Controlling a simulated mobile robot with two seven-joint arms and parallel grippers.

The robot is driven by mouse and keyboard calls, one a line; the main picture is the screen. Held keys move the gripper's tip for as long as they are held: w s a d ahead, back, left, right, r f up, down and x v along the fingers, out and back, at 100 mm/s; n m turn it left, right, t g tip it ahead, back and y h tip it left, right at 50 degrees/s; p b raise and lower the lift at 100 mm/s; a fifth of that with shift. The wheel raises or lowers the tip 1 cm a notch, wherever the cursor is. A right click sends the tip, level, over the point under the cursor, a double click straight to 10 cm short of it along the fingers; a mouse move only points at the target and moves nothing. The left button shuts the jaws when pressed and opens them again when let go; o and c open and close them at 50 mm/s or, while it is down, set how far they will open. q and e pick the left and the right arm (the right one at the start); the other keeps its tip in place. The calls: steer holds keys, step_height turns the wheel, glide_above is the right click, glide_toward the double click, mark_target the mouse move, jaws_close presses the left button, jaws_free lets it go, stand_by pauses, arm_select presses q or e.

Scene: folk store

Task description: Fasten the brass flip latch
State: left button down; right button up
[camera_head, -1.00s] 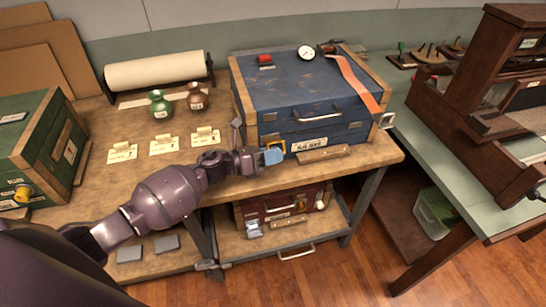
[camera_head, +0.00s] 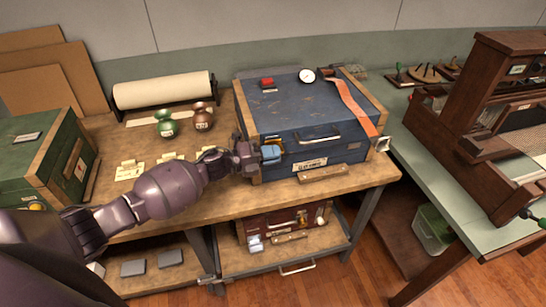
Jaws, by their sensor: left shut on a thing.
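A blue wooden chest (camera_head: 310,108) with wood-edged corners stands on the workbench, its lid down. A small piece of the brass flip latch (camera_head: 275,141) shows as a yellow edge on the front face, left of the metal handle (camera_head: 318,136). My left gripper (camera_head: 271,154), with blue fingertips, is at the front face over the latch and shut on it. The fingers hide most of the latch, so I cannot tell its exact angle. My right gripper is not in view.
A wooden bar (camera_head: 323,173) lies at the bench's front edge below the chest. A green box (camera_head: 38,150) stands left, with green and brown flasks (camera_head: 165,124) behind my arm. A red case (camera_head: 285,226) sits on the lower shelf; a loom (camera_head: 490,110) stands right.

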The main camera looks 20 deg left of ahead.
arm_select(q)
steer(key=shift+w+a+r+n, duration=0.15)
steer(key=shift+w+r+n, duration=0.2)
steer(key=shift+r, duration=0.15)
steer(key=c, duration=1.2)
jaws_free()
steer(key=shift+f, duration=0.15)
steer(key=shift+s+f, duration=0.1)
steer(key=shift+s, duration=0.05)
